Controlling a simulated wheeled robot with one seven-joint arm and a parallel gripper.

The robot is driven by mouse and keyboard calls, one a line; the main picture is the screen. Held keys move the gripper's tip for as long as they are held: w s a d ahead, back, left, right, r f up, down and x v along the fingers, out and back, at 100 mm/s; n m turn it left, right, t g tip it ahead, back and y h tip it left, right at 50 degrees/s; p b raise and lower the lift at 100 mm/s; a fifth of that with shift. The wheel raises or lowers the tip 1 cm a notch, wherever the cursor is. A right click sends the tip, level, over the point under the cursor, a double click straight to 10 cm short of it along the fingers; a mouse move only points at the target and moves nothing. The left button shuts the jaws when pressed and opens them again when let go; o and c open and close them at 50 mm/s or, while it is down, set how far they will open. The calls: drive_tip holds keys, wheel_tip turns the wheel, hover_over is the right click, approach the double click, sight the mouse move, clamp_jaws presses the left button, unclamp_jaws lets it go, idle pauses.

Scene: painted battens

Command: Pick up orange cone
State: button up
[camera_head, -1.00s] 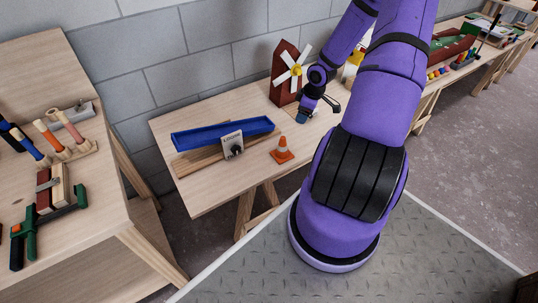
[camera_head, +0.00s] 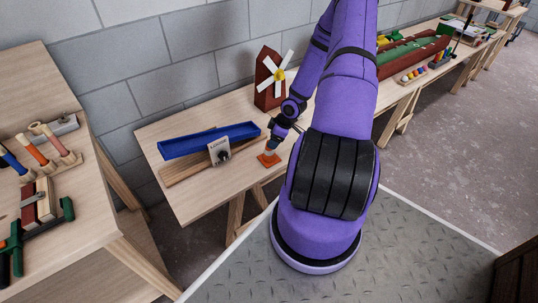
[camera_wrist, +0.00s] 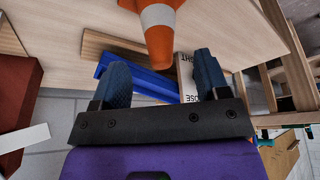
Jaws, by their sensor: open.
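The orange cone (camera_head: 268,159) stands on the light wooden table, by its front edge. It has a white band and an orange base. In the wrist view the cone (camera_wrist: 159,38) shows at the top, its tip pointing down the picture. My gripper (camera_head: 271,144) is right above the cone in the head view and partly covers its top. In the wrist view my gripper (camera_wrist: 163,72) is open, with two blue fingers spread apart. The cone's tip lies in the gap between them; I cannot tell whether either finger touches it.
A blue tray (camera_head: 190,143), wooden battens (camera_head: 190,171) and a white box with a dark knob (camera_head: 219,151) lie left of the cone. A red windmill (camera_head: 268,80) stands behind. Another bench with tools (camera_head: 40,160) is at the left.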

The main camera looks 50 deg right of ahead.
sight(269, 150)
drive_tip(key=shift+x, duration=2.7)
drive_tip(key=shift+c, duration=0.2)
drive_tip(key=c, duration=0.9)
